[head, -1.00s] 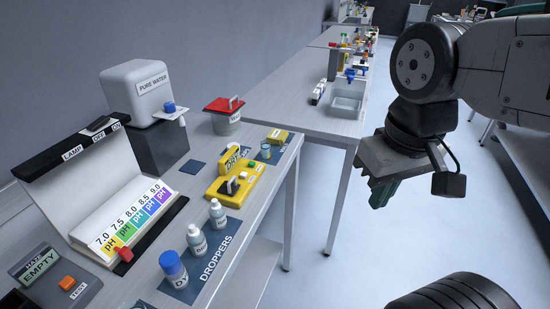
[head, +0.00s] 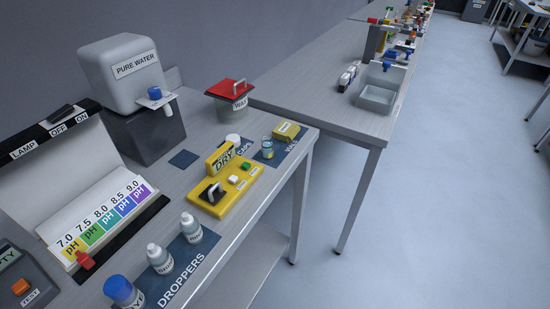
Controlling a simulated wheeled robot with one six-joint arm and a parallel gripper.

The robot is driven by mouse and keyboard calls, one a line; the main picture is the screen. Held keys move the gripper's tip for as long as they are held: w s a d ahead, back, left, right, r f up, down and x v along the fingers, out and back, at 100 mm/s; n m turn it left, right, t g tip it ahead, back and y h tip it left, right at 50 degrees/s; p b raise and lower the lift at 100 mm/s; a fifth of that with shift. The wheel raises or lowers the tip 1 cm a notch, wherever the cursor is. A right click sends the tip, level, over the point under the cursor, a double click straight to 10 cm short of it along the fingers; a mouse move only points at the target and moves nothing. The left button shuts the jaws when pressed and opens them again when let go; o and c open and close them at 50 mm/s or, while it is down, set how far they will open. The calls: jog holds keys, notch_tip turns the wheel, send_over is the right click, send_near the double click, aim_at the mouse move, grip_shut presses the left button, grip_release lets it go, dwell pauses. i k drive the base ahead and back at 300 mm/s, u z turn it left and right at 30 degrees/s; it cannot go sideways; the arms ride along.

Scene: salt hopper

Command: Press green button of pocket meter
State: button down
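The yellow pocket meter (head: 222,200) lies on the near bench, right of the pH colour chart. Its green button (head: 246,166) is at the far right end of its top face, with a white button (head: 233,180) beside it. A black lever-like part (head: 212,192) sits at its near end. A raised yellow block (head: 220,160) reading DRY stands at its back left edge. Nothing covers the green button in this view. My gripper is not in view.
Dropper bottles (head: 159,259) stand in front of the meter. A glass vial (head: 268,148), a small yellow box (head: 287,132) and a red-lidded pot (head: 232,100) are behind it. The pure water dispenser (head: 118,66) stands back left. The floor (head: 430,210) at right is clear.

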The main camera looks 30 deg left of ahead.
aim_at(245, 166)
jog(key=k, duration=0.8)
jog(key=u, duration=1.15)
jog(key=i, duration=0.5)
jog(key=u, duration=0.05)
